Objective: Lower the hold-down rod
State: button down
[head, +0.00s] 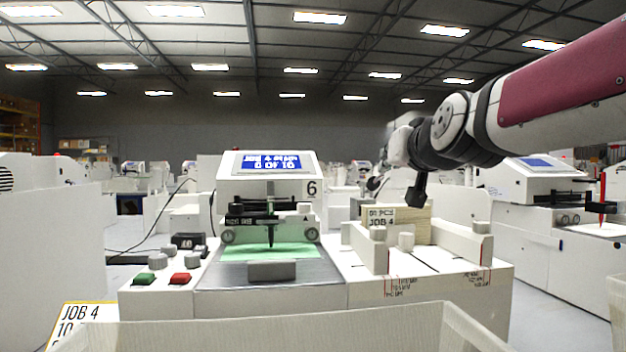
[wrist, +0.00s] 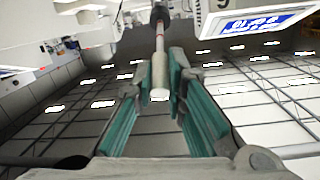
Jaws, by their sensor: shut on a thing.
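In the wrist view my gripper (wrist: 157,80) has its teal-padded fingers on both sides of the pale end of a slim rod (wrist: 159,45), which I take for the hold-down rod. The gripper is shut on it. The rod's other end meets a dark round part at the top of the picture. In the head view my arm reaches in from the right, above and behind the card stack (head: 396,216) marked JOB 4. The rod cannot be made out there, and my fingers are small and partly hidden.
The white plotter (head: 267,175), marked 6, has a lit screen, a pen carriage (head: 268,218) and a green sheet (head: 262,250). Red (head: 180,278) and green (head: 143,279) buttons are at front left. A pale open bin (head: 285,335) stands in front. Another plotter (head: 535,185) is at right.

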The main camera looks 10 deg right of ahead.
jog(key=shift+s+f+t+b, duration=0.25)
jog(key=shift+f+b, duration=0.2)
jog(key=shift+b, duration=1.05)
jog(key=c, duration=1.6)
grip_release()
jog(key=s, duration=1.2)
jog(key=shift+a+r, duration=0.35)
jog(key=shift+a, duration=0.05)
jog(key=shift+w, duration=0.1)
